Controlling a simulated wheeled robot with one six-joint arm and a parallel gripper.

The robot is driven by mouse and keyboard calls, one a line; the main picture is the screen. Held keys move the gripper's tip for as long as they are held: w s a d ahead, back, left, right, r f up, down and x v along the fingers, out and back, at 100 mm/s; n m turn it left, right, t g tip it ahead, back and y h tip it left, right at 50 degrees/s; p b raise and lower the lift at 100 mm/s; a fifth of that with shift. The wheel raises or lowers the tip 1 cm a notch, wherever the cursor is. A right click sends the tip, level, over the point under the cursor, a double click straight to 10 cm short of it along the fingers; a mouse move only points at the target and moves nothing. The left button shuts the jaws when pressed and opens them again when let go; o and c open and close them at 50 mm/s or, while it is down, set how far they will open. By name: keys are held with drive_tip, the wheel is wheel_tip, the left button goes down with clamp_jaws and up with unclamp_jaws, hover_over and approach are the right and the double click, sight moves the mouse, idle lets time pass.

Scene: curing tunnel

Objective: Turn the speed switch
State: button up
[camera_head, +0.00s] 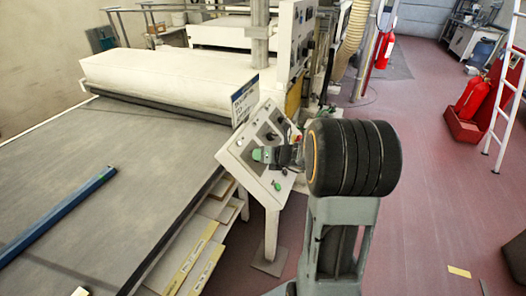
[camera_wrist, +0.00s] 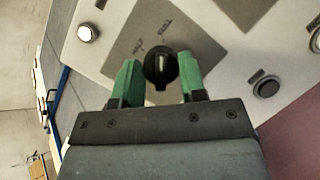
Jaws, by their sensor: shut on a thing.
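The speed switch is a black round knob (camera_wrist: 161,66) with a pale pointer mark, on a grey plate with small lettering in the wrist view. My gripper (camera_wrist: 160,78) has its green fingertips on either side of the knob and is shut on it. The pointer runs nearly straight up and down in that view. In the head view my gripper (camera_head: 268,155) is at the face of the tilted white control panel (camera_head: 234,160), and hides the knob there.
A white button (camera_wrist: 87,32) and a dark button (camera_wrist: 266,88) sit on the panel beside the knob. The conveyor (camera_head: 130,165) lies left of the panel, with a blue bar (camera_head: 60,215) on it. Red floor is open at right, before a ladder (camera_head: 508,105) and extinguishers (camera_head: 472,98).

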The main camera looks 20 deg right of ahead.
drive_tip(key=shift+m+p, duration=0.3)
drive_tip(key=shift+m, duration=0.3)
drive_tip(key=o, duration=0.9)
drive_tip(key=v, duration=1.4)
drive_tip(key=shift+a+r, duration=0.15)
drive_tip(key=shift+a, duration=0.1)
